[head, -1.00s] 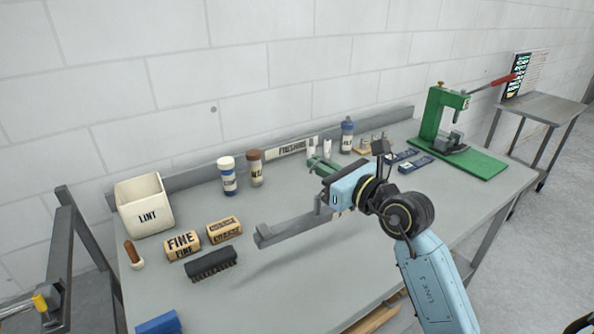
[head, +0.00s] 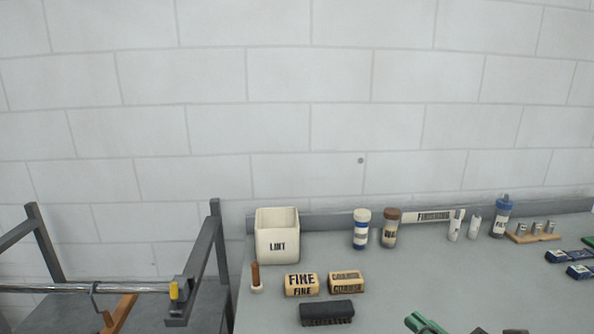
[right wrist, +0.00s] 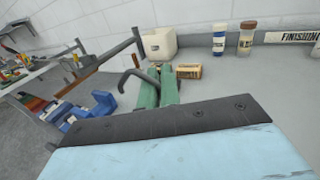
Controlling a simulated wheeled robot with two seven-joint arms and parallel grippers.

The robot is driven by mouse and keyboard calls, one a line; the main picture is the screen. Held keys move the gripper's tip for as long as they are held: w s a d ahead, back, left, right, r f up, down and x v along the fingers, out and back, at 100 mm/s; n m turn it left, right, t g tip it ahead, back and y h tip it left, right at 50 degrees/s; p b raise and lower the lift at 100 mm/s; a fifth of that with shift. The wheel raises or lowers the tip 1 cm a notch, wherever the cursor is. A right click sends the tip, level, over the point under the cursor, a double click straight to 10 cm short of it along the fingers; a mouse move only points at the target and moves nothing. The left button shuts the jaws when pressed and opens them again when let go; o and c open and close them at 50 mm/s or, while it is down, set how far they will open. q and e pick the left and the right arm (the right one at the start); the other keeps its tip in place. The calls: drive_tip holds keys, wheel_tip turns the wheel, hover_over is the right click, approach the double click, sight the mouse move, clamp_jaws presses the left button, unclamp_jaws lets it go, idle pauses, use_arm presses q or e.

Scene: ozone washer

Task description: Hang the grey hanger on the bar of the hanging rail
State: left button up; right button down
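The hanging rail's bar (head: 50,288) is a shiny horizontal rod at the lower left of the head view, with a yellow clip (head: 174,290) near its right end. A brown wooden hanger (head: 119,314) hangs on it by a dark hook. My right gripper (right wrist: 158,88) shows green fingers closed around the stem of the grey hanger's hook (right wrist: 129,77) in the right wrist view. In the head view only a green part of this gripper shows at the bottom edge, well right of the rail. My left gripper is out of view.
The rail's dark frame (head: 207,250) stands beside the bench (head: 400,285). On the bench are a white LINT bin (head: 277,240), FINE and COARSE blocks (head: 301,285), a black brush (head: 326,313) and several bottles. A blue object (right wrist: 104,103) shows in the right wrist view.

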drive_tip(key=w+d+r+m+t+h+p, duration=0.2)
drive_tip(key=w+d+r+h+p, duration=0.25)
drive_tip(key=w+d, duration=0.4)
wheel_tip(320, 180, down, 10)
drive_tip(key=s+d+b, duration=0.1)
drive_tip(key=d+b, duration=0.1)
drive_tip(key=b, duration=0.1)
drive_tip(key=shift+s+r+m+y, duration=0.25)
drive_tip(key=shift+s+m+y, duration=0.05)
drive_tip(key=shift+y, duration=0.05)
drive_tip(key=shift+f+b, duration=0.1)
drive_tip(key=shift+b, duration=0.25)
drive_tip(key=c, duration=2.1)
unclamp_jaws()
drive_tip(key=shift+f, duration=0.15)
drive_tip(key=o, duration=0.5)
